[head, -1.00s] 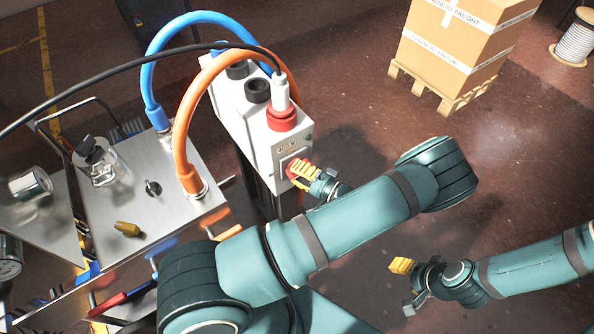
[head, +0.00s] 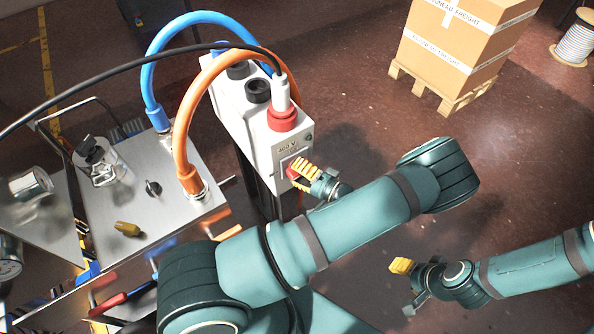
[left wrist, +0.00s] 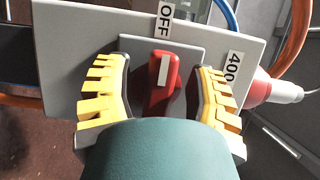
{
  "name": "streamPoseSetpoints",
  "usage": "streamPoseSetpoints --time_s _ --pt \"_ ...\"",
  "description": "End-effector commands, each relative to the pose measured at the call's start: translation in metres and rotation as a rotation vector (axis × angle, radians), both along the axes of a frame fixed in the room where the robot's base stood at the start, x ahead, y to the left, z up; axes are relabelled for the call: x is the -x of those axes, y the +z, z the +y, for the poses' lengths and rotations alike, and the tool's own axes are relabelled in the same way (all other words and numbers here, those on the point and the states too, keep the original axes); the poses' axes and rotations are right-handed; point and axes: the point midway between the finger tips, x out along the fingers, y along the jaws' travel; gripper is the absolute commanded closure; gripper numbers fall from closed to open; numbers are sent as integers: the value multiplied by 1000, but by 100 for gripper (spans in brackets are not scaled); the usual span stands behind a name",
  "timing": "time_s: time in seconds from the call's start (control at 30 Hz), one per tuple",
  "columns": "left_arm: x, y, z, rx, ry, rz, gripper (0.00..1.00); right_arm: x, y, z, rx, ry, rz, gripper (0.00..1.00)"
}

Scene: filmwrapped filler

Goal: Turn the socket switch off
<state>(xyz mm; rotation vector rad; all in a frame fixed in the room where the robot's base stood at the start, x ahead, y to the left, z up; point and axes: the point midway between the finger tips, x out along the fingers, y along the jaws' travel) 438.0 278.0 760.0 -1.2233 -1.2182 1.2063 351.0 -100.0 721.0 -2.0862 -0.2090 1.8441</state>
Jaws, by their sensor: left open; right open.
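The white socket box (head: 262,125) stands at the top centre of the head view. Its red switch handle (head: 292,173) is partly hidden there by my left gripper (head: 303,171). In the left wrist view the red handle (left wrist: 163,85) sits on a grey plate, with its white stripe roughly in line with the "OFF" label (left wrist: 165,18). The yellow fingers of my left gripper (left wrist: 162,95) stand open on either side of the handle, with visible gaps on both sides. My right gripper (head: 408,287) is open and empty over the floor at the lower right.
A red and white plug (head: 282,110) with a black cable sits in the box. Blue (head: 150,70) and orange (head: 182,120) hoses arch beside it over a metal-topped bench (head: 130,200). Cardboard boxes (head: 465,45) stand on a pallet at the back right. The floor between is clear.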

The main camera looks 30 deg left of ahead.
Motion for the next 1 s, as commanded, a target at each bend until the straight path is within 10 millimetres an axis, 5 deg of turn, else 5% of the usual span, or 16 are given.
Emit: streamPoseSetpoints --time_s 0.6,1.0 --pt "-1 1 -102 1 -3 -3 45 0 0 0 0 0 0 45" --pt "0 1 -119 0 0 0 45 0 0 0 0 0 0 45"
